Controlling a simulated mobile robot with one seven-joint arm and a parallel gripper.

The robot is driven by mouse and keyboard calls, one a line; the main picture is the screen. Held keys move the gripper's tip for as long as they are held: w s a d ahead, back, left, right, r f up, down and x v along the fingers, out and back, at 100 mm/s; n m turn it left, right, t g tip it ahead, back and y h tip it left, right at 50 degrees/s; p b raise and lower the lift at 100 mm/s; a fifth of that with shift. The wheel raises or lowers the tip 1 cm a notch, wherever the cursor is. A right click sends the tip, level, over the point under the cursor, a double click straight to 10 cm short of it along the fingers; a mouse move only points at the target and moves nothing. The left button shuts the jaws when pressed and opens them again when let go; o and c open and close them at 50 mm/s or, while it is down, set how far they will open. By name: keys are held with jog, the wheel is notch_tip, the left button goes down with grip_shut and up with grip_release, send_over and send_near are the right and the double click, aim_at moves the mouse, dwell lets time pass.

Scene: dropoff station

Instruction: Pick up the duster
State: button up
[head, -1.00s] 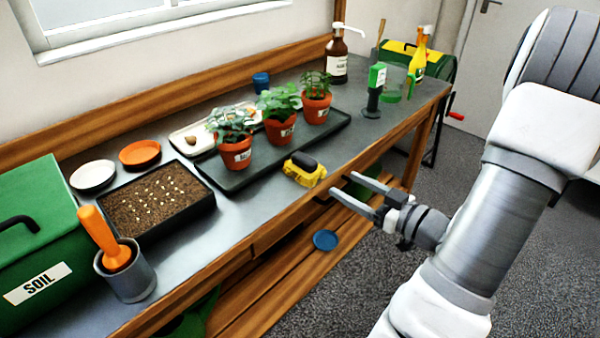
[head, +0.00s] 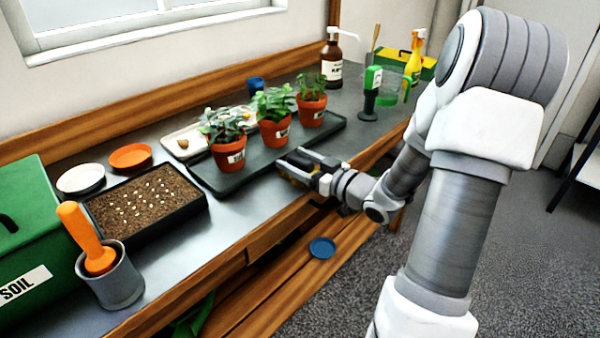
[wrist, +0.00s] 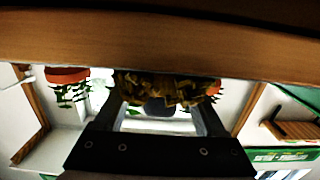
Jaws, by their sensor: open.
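The duster (head: 291,178) is a small yellow thing with a dark top, lying near the front edge of the bench. In the head view my gripper (head: 290,158) covers much of it. My gripper is open, with its fingers reaching over the bench edge at the duster. In the wrist view the duster (wrist: 165,88) shows as a ragged yellow-brown band with a dark rounded part. It lies between and beyond the fingers of my gripper (wrist: 162,105). I cannot tell whether the fingers touch it.
A dark tray (head: 232,186) with three potted plants stands just behind the duster. A seed tray (head: 150,235), a grey pot (head: 113,283) and a green soil box (head: 35,240) are to the left. The wooden front edge (head: 275,238) of the bench runs below my gripper.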

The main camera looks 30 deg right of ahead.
jog(key=shift+x, duration=1.05)
grip_shut()
